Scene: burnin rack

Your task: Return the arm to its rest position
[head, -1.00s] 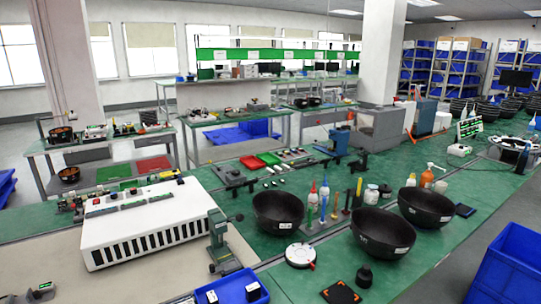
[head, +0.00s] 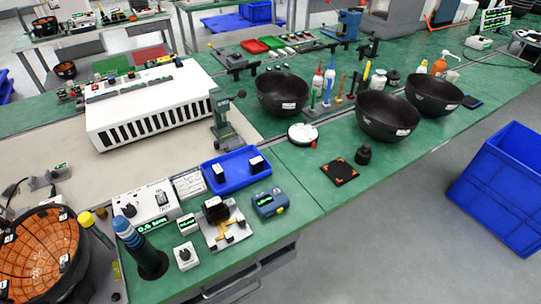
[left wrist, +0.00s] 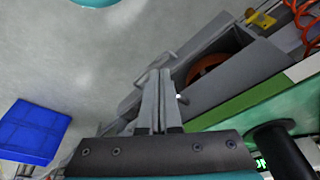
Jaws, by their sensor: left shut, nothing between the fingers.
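My left gripper (left wrist: 157,85) shows only in the left wrist view. Its two grey fingers are together with nothing between them. Behind the fingers are grey floor and the grey side of a bench with a green edge (left wrist: 245,112). I cannot tell whether the fingers touch the bench; no contact is visible. Neither arm nor gripper shows in the head view. My right gripper is in no view.
The green-topped bench (head: 310,170) holds a white slotted unit (head: 150,105), a blue tray (head: 234,168), black bowls (head: 388,117) and small instruments (head: 145,205). An orange-lined bowl (head: 40,255) is at lower left. A blue crate (head: 500,190) stands on open floor at right.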

